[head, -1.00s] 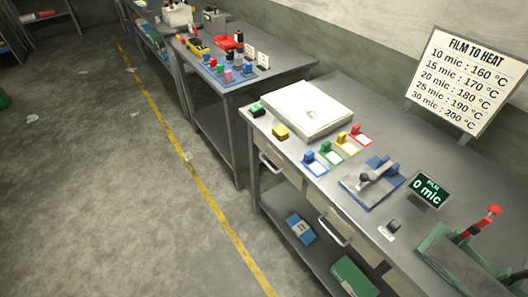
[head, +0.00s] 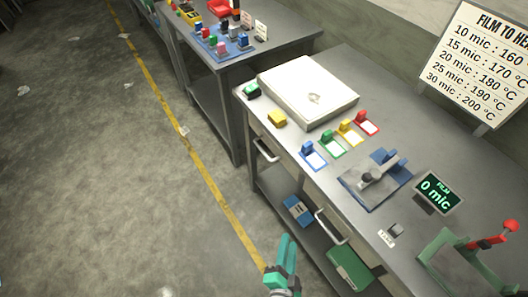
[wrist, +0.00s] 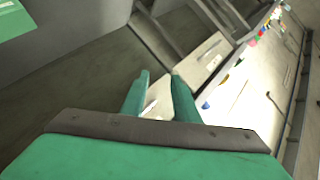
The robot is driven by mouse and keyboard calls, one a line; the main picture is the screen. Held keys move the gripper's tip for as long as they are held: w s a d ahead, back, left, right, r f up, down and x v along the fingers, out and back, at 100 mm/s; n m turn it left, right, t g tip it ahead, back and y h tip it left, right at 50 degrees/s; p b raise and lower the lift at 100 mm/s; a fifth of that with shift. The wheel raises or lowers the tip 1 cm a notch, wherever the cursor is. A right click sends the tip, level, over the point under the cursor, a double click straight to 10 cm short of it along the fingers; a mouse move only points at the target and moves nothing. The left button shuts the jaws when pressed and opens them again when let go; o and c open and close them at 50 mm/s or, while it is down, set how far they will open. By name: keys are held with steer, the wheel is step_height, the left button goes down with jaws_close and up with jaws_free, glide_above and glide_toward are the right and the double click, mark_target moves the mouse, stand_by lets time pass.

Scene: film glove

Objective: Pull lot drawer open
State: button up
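Two drawer fronts with silver bar handles sit under the near grey workbench (head: 400,245). The left handle (head: 266,150) is below the yellow block, and the right handle (head: 332,226) is below the blue press. Both drawers look closed; I cannot read which is the lot drawer. My teal gripper (head: 287,240) is at the bottom of the head view, in front of the bench and left of the right handle, apart from it. In the wrist view my gripper (wrist: 160,78) shows two fingers with a gap between them and nothing held.
A white box (head: 307,88), coloured card stands, the blue press (head: 375,178), a film display (head: 438,190) and a green-and-red lever device (head: 470,262) stand on the bench. A blue pack (head: 297,210) and green box (head: 348,266) lie on the lower shelf. The left floor is mostly clear.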

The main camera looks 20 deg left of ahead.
steer(key=w+a+m+y, duration=0.3)
steer(key=w+a+m, duration=0.25)
steer(key=w, duration=0.75)
steer(key=m+g+y, duration=0.1)
steer(key=m+y, duration=0.2)
steer(key=y, duration=0.1)
glide_toward(265, 155)
steer(key=w, duration=0.1)
steer(key=x, duration=1.1)
steer(key=shift+s+a+f, duration=0.15)
steer(key=shift+a, duration=0.15)
steer(key=shift+c, duration=0.7)
jaws_close()
